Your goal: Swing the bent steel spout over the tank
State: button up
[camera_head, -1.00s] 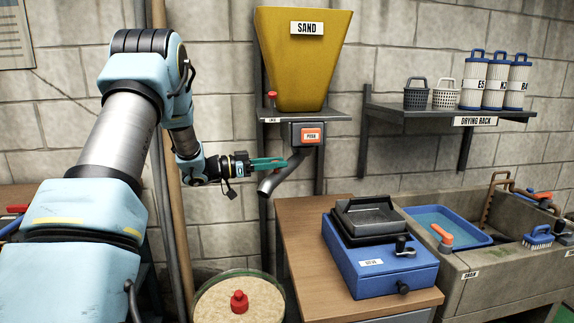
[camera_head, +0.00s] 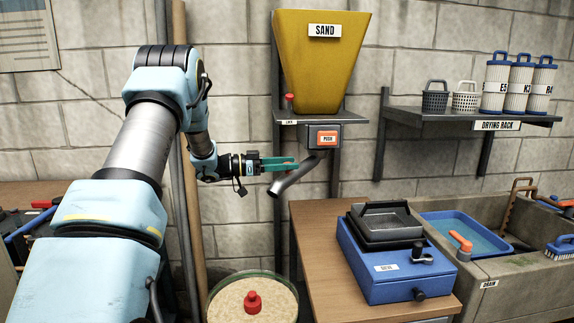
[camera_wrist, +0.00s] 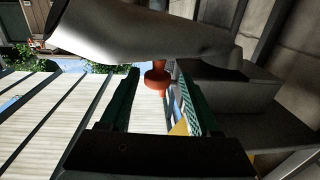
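The bent steel spout (camera_head: 290,178) hangs below the yellow sand hopper (camera_head: 322,70) and slants down to the left. The round tank (camera_head: 215,286) stands lower left of it, filled with sand, with a red knob (camera_head: 252,301) in the middle. The spout's lower end is above and slightly right of the tank in the head view. My gripper (camera_head: 292,163) has its green fingers at the spout's upper part; contact cannot be told. In the wrist view the fingers (camera_wrist: 160,75) are apart, with the spout (camera_wrist: 140,38) crossing just beyond their tips.
A push-button box (camera_head: 325,138) sits under the hopper shelf (camera_head: 300,118), which carries a small red knob (camera_head: 290,101). A wooden bench (camera_head: 315,235) with a blue machine (camera_head: 395,262) stands to the right. A pole (camera_head: 188,220) rises left of the spout.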

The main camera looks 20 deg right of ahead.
jog(key=w+a+b, duration=0.1)
jog(key=a+b, duration=0.2)
jog(key=a, duration=0.7)
jog(key=shift+a, duration=0.35)
jog(key=shift+w, duration=0.15)
